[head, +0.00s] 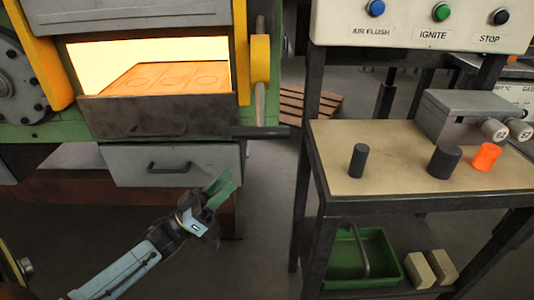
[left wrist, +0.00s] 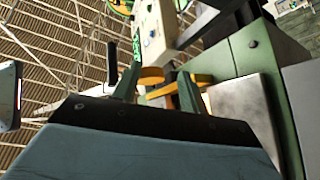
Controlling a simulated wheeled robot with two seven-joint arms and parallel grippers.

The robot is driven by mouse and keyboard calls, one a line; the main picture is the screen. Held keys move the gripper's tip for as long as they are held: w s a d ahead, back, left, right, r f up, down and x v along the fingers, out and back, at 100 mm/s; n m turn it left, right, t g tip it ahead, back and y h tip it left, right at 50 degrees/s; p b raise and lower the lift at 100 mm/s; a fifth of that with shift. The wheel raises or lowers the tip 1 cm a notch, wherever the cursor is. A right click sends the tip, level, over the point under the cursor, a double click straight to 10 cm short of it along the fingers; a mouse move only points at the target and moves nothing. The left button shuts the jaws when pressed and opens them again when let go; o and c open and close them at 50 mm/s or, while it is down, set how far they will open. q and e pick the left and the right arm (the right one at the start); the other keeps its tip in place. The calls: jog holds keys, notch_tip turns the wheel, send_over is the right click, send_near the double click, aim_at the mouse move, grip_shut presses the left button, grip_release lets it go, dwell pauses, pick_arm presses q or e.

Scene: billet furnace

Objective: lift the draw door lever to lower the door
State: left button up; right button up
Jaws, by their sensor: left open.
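The draw door lever is a dark bar (head: 262,132) that sticks out to the right from the furnace front, just below the yellow bracket (head: 260,58). The furnace opening (head: 150,62) glows bright above a dark front plate (head: 115,117) with a handle; I cannot tell whether this plate is the draw door. My left gripper (head: 222,188) has green fingers, is open and empty, and is below and left of the lever, apart from it. In the left wrist view my left gripper (left wrist: 157,80) has its fingers apart, with yellow furnace parts (left wrist: 170,88) beyond. My right gripper is out of view.
A grey drawer (head: 200,158) with a handle is behind my left gripper. On the right a table (head: 400,165) holds two dark cylinders, an orange glowing one (head: 486,157) and a grey box. A button panel (head: 410,35) stands above it.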

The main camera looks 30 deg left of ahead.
aim_at(261, 139)
pick_arm(q)
jog(key=s+d+r+m+g+h+b, duration=0.1)
jog(key=s+d+r+m+g+h, duration=0.25)
jog(key=r+m+h, duration=0.35)
jog(key=shift+n+g+h, duration=0.25)
jog(key=shift+n+h, duration=0.15)
jog(key=shift+n, duration=0.4)
jog(key=b+x, duration=0.1)
jog(key=x, duration=1.1)
jog(key=shift+w+a, duration=0.2)
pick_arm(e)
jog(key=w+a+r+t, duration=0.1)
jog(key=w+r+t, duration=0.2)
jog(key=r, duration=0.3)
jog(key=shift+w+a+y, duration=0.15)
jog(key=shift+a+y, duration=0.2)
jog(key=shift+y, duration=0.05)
pick_arm(q)
jog(key=shift+c, duration=0.4)
grip_shut()
